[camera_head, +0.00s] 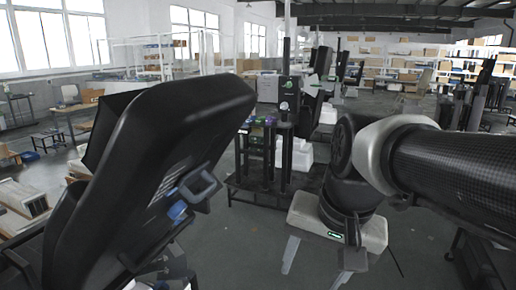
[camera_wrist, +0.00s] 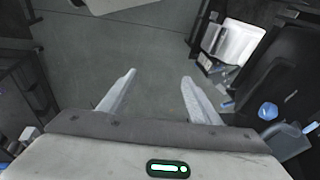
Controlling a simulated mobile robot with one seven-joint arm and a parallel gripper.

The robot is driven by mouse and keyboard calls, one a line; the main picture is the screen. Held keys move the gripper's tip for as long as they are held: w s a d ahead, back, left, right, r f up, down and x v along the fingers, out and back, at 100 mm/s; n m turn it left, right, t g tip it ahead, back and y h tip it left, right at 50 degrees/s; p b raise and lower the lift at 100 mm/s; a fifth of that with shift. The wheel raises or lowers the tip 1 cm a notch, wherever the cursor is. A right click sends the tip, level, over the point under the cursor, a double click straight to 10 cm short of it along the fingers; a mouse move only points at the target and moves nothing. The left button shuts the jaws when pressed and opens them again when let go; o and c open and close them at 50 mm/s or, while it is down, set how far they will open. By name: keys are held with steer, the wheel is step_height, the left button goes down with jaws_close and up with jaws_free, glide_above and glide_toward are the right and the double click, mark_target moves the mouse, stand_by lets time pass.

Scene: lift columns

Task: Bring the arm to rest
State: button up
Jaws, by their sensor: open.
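My gripper (camera_head: 322,262) is at the lower right of centre in the head view, at the end of my arm. Its pale housing carries a small green light, and its two grey fingers point down. In the wrist view my gripper (camera_wrist: 158,90) shows its two fingers spread well apart, with bare grey floor between them. It is open and holds nothing. My arm (camera_head: 440,170) comes in from the right edge and bends down at a dark joint to the gripper.
A large black padded seat back (camera_head: 165,150) rises close on the left, apart from my gripper. A dark stand (camera_head: 262,165) with small items on top is behind the gripper. Shelves with boxes (camera_head: 405,72) line the far hall. Grey floor lies clear below the gripper.

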steer(key=s+d+n+t+h, duration=0.1)
steer(key=s+d+n+t, duration=0.1)
steer(key=s+d+n, duration=0.25)
step_height(320, 180, up, 12)
steer(key=p, duration=1.2)
steer(key=shift+d+f+p, duration=0.15)
steer(key=shift+d+p, duration=0.05)
steer(key=shift+p, duration=0.1)
steer(key=shift+m, duration=0.25)
